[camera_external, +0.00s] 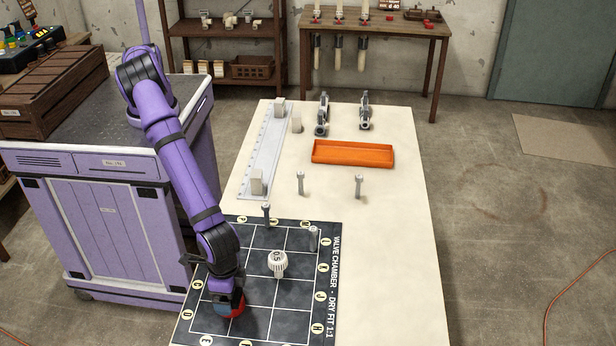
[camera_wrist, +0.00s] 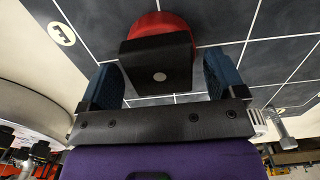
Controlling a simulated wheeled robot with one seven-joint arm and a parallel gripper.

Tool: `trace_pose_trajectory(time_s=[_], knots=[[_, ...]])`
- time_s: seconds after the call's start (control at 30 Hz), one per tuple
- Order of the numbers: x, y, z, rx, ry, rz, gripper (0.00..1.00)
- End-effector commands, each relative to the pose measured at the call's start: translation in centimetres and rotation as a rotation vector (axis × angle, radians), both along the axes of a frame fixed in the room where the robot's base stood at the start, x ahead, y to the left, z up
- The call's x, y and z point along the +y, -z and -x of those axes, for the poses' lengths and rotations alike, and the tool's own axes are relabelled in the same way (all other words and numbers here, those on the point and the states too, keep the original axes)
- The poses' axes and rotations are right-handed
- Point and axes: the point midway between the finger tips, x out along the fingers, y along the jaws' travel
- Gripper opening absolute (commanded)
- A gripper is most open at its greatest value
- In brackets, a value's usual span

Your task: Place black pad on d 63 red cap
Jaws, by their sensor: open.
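The red cap (camera_external: 236,311) is on the black grid mat (camera_external: 262,296), partly hidden behind my gripper (camera_external: 228,301). In the wrist view the red cap (camera_wrist: 160,22) shows at the top, with a dark square block, seemingly the black pad (camera_wrist: 158,70), lying against it. The pad has a pale round spot on its face. My gripper (camera_wrist: 163,82) is open, its blue fingers on either side of the pad with small gaps. The pad covers part of the cap. Whether it rests flat on the cap is hard to tell. I cannot make out the pad in the external view.
A white round fitting (camera_external: 278,262) stands mid-mat, close right of my arm. Grey posts (camera_external: 313,238) stand at the mat's edge and beyond it. An orange tray (camera_external: 352,153) and a pale rail (camera_external: 265,150) lie farther back. The table's right side is clear.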

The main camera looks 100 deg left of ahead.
Motion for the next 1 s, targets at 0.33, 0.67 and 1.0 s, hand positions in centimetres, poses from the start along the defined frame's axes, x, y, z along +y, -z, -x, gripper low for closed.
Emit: trace_pose_trajectory(time_s=[0.33,0.67,1.0], knots=[[-0.1,-3.5,-0.1,-0.002,0.0,0.003,0.89],[0.0,-9.8,-0.2,-0.001,0.0,0.002,0.89],[0.7,-13.3,-0.9,-0.002,-0.004,0.006,0.89]])
